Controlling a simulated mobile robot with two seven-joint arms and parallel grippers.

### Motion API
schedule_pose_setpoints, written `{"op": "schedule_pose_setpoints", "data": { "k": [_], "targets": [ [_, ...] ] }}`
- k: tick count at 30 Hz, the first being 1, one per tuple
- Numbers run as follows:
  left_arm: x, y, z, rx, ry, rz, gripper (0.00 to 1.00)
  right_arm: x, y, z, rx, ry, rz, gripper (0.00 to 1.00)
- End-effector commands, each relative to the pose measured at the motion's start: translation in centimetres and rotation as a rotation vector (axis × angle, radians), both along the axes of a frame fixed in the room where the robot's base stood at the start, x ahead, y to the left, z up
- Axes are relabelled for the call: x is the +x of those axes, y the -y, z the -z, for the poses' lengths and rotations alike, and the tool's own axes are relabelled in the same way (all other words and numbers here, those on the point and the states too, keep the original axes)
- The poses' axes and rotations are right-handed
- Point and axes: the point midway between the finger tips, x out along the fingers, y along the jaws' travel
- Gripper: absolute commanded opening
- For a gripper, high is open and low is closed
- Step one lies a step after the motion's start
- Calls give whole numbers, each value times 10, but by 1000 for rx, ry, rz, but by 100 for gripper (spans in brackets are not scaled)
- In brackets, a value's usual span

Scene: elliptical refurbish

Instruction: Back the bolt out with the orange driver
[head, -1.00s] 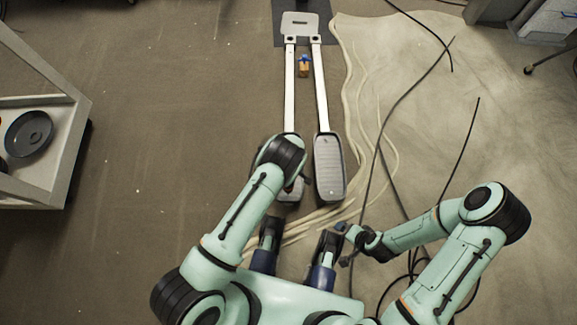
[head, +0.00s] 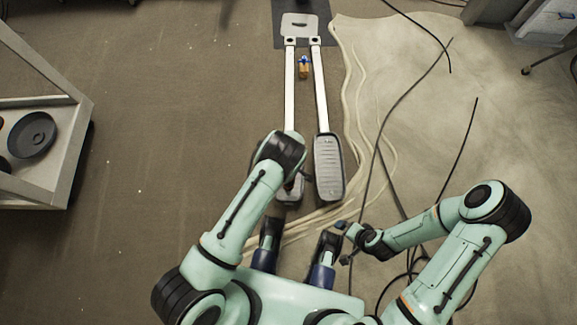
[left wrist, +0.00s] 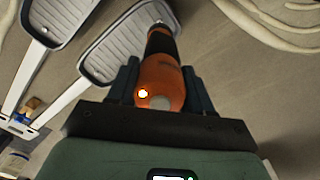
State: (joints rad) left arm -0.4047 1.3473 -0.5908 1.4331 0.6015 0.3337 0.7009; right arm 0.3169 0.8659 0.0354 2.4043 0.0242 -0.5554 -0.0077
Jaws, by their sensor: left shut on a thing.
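The orange driver (left wrist: 160,82) with a black front section is between the fingers of my left gripper (left wrist: 160,92), which is shut on it. The driver's black end points at a grey ribbed pedal (left wrist: 112,50) of the elliptical. Its tip and the bolt cannot be made out. In the head view my left wrist covers most of the left pedal (head: 291,190) and hides the driver. The right pedal (head: 328,165) is in plain view beside it. My right gripper (head: 343,243) is empty, with its fingers apart, right of my base.
Two white rails (head: 290,90) run from the pedals to a white end plate (head: 300,25) on a dark mat. A small orange-and-blue thing (head: 304,70) lies between them. Cables (head: 385,150) lie on the right. A shelf cart (head: 50,150) stands left; floor between is clear.

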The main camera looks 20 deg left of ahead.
Motion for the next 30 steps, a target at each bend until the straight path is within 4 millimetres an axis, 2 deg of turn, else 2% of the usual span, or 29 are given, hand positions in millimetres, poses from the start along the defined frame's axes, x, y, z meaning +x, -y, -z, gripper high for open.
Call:
{"op": "schedule_pose_setpoints", "data": {
  "k": [19,30],
  "targets": [
    [1,0,-58,-1,3,1,0,3,0,-39,-1,13,0,100],
    [1,1,-61,-1,2,3,0,3,0,-40,1,13,0,100]
  ]
}}
